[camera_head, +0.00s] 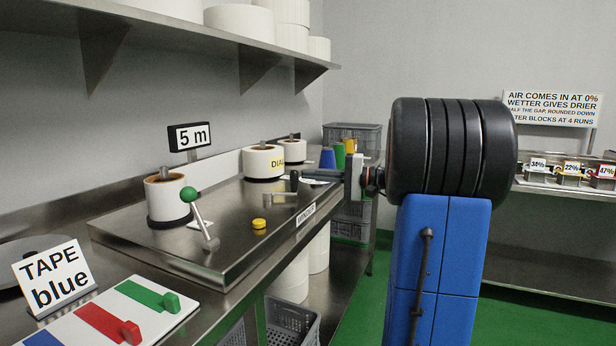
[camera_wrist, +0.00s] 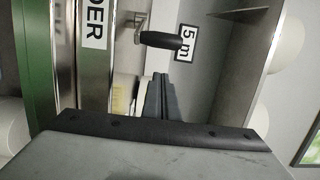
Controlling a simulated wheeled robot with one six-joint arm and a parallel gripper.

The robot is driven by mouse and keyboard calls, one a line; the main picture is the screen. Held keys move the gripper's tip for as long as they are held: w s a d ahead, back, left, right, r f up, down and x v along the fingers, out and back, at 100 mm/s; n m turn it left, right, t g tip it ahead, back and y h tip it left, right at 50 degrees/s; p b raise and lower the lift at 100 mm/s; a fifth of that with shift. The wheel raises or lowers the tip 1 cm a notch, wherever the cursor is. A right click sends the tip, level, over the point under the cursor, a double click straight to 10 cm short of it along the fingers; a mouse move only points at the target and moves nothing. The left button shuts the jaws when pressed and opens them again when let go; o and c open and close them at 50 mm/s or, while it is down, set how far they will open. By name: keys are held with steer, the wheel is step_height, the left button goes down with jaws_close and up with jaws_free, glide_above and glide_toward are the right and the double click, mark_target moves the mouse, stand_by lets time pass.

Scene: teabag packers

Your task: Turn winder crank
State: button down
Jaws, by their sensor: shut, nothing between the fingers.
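The winder (camera_head: 150,235) is a steel bench unit with a label on its front edge. Its crank (camera_head: 280,196) is a small metal arm with an upright black handle (camera_head: 294,180) near the far front corner. In the wrist view the black crank handle (camera_wrist: 160,40) lies beyond my fingertips, with the metal crank arm (camera_wrist: 139,27) beside it. My gripper (camera_head: 306,180) reaches in from the right, level with the handle. In the wrist view its fingers (camera_wrist: 160,78) are together and empty, with a gap to the handle. My arm hides part of the far end.
A green-knobbed lever (camera_head: 198,217), a yellow button (camera_head: 259,224) and white rolls (camera_head: 263,162) stand on the winder. A "5 m" display (camera_head: 189,136) stands behind it. A shelf (camera_head: 170,30) overhangs the back. Colored cones (camera_head: 328,158) stand beyond my gripper.

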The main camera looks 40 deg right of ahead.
steer(key=s+a+v, duration=0.1)
steer(key=v, duration=0.6)
steer(key=shift+s+d, duration=0.15)
steer(key=shift+s, duration=0.1)
steer(key=shift+f, duration=0.1)
stand_by(1.0)
